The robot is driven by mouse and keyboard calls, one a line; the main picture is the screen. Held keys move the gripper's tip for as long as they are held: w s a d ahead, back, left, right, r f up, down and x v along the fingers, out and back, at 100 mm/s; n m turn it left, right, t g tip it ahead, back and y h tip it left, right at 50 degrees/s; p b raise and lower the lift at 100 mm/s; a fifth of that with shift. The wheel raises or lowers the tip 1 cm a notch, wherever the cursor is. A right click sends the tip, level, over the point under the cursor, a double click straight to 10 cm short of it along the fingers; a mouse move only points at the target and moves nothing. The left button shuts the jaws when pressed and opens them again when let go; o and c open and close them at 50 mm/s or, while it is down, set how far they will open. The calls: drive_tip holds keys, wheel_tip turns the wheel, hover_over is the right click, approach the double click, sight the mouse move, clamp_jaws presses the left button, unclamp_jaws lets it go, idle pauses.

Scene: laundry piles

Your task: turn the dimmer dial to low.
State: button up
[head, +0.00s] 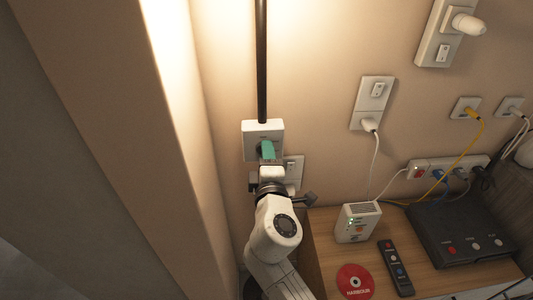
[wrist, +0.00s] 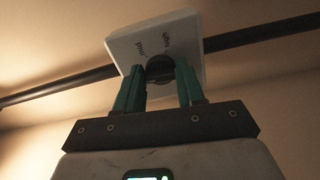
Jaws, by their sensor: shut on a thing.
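The dimmer is a white square wall box (head: 262,128) with a black conduit running up from it. In the wrist view the box (wrist: 190,38) carries the words "high" and "mid" beside a round black dial (wrist: 160,68). My gripper (wrist: 160,84) has its two green fingers on either side of the dial, shut on it. In the head view my gripper (head: 267,150) covers the dial and the lower part of the box's face. Any "low" mark and the dial's pointer are hidden or too dark to read.
A wall plate (head: 294,168) sits just right of my wrist. Below right, a wooden table (head: 322,270) holds a white device (head: 357,222), a remote (head: 397,268), a red disc (head: 355,281) and a black router (head: 462,235). A protruding wall edge (head: 130,130) stands close on the left.

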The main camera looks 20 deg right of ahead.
drive_tip(key=shift+f+n, duration=0.1)
drive_tip(key=shift+n, duration=0.5)
drive_tip(key=o, duration=1)
drive_tip(key=shift+o, duration=0.2)
drive_tip(key=shift+s, duration=0.1)
drive_tip(key=v, duration=1)
drive_tip(key=shift+s+a+b, duration=0.15)
drive_tip(key=shift+s+b, duration=0.15)
